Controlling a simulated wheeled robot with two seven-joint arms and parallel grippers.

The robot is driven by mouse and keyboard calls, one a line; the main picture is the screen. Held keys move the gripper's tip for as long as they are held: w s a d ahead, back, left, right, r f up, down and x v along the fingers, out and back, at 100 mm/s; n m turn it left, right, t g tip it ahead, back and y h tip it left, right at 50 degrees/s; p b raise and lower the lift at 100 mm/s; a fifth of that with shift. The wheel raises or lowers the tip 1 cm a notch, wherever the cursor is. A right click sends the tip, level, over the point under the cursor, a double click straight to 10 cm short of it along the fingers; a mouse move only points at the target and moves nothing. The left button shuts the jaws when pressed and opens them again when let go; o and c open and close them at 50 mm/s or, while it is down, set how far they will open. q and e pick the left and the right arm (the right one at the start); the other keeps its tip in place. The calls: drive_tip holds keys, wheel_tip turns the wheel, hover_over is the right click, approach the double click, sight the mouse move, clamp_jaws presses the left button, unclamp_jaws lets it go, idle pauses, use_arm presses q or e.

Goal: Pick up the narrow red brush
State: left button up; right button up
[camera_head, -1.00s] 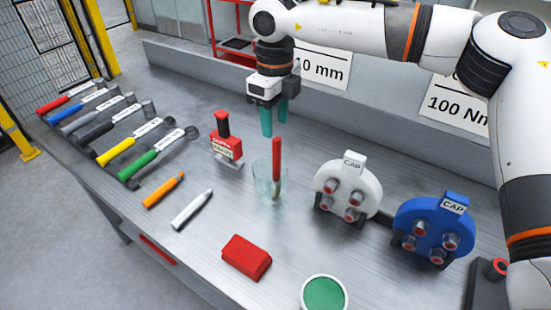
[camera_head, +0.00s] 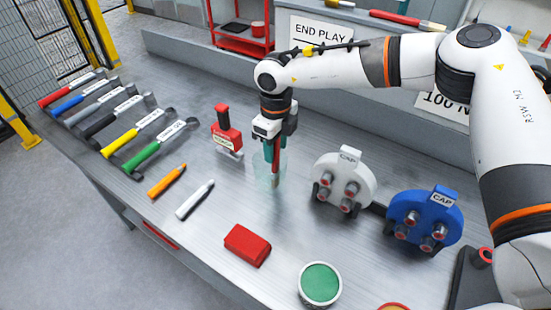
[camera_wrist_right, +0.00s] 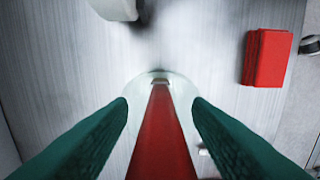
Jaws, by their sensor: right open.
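The narrow red brush (camera_head: 276,160) stands upright in a clear glass cup (camera_head: 262,178) on the metal bench. In the right wrist view the red handle (camera_wrist_right: 162,135) runs between the two green fingers, with a gap on each side. My right gripper (camera_head: 271,150) is open around the upper part of the handle, pointing down; its fingertips also show in the right wrist view (camera_wrist_right: 160,108). My left gripper is not in view.
A red stamp-like tool (camera_head: 227,132) stands left of the cup. A white cap (camera_head: 343,182) and a blue cap (camera_head: 424,218) stand to the right. A red block (camera_head: 247,245) and a green-topped round tin (camera_head: 320,284) lie in front. Markers and several hammers are at left.

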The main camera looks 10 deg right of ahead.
clamp_jaws()
drive_tip(key=shift+r, duration=0.1)
